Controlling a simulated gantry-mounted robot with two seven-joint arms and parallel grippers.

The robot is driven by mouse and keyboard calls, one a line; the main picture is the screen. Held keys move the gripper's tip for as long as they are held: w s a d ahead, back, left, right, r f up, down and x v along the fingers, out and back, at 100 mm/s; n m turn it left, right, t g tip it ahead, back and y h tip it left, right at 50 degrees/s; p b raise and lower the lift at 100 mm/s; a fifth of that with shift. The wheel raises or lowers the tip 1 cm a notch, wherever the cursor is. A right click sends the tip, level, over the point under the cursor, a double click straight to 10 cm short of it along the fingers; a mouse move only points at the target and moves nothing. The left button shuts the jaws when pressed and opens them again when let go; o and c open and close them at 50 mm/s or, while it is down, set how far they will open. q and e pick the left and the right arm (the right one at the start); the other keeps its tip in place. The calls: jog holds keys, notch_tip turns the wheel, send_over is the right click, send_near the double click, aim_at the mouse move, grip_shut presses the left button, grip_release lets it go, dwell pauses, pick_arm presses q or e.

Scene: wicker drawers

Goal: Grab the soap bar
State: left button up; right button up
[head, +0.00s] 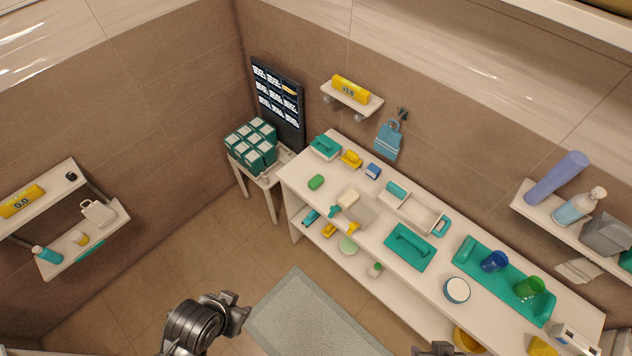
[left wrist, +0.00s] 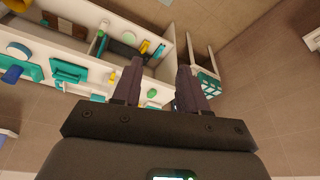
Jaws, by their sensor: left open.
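A small green bar (head: 316,182), which looks like a soap bar, lies on the white bench top (head: 300,176) near its left end. A cream block (head: 348,199) lies to its right; I cannot tell whether that is soap or a sponge. A green piece that seems to be the same bar shows in the left wrist view (left wrist: 152,93), beyond and between my fingers. My left gripper (left wrist: 160,70) is open and empty, well apart from the bench. In the head view its arm is at the bottom, left of the mat. Only a dark part of my right arm shows at the bottom edge.
A teal holder (head: 325,146), yellow item (head: 350,159) and blue block (head: 373,170) stand behind the green bar. Stacked teal boxes (head: 252,146) stand left.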

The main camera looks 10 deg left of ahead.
dwell(0.3)
pick_arm(q)
jog(key=o, duration=0.6)
